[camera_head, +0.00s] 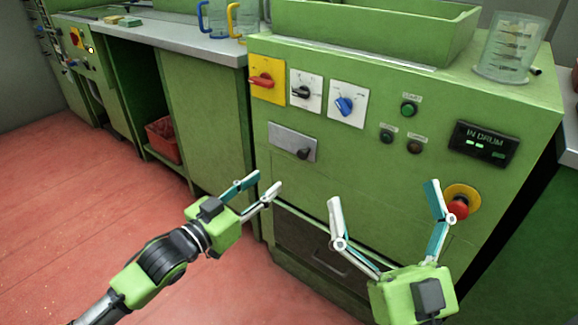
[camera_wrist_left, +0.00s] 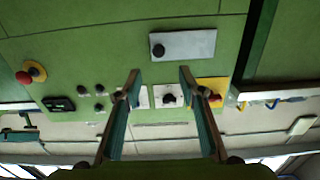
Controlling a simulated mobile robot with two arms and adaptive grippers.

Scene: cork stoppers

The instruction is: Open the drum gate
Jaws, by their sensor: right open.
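A grey metal plate (camera_head: 280,138) with a dark knob (camera_head: 304,154) at its right end is on the green machine's front. The plate (camera_wrist_left: 190,44) and its knob (camera_wrist_left: 158,51) appear upside down in the left wrist view. No readable label shows which part is the drum gate. My left gripper (camera_head: 266,181) is open and empty, below and left of the plate, apart from it. Its parted fingers (camera_wrist_left: 157,82) show in the wrist view. My right gripper (camera_head: 384,195) is open and empty in front of the lower right panel, its right finger near the red stop button (camera_head: 457,207).
Red, black and blue rotary switches (camera_head: 305,91) sit above the plate. A display (camera_head: 483,143) reads "IN DRUM". A recessed dark drawer or bin (camera_head: 325,262) is low on the machine. A measuring jug (camera_head: 508,48) stands on top. Red floor is open at left.

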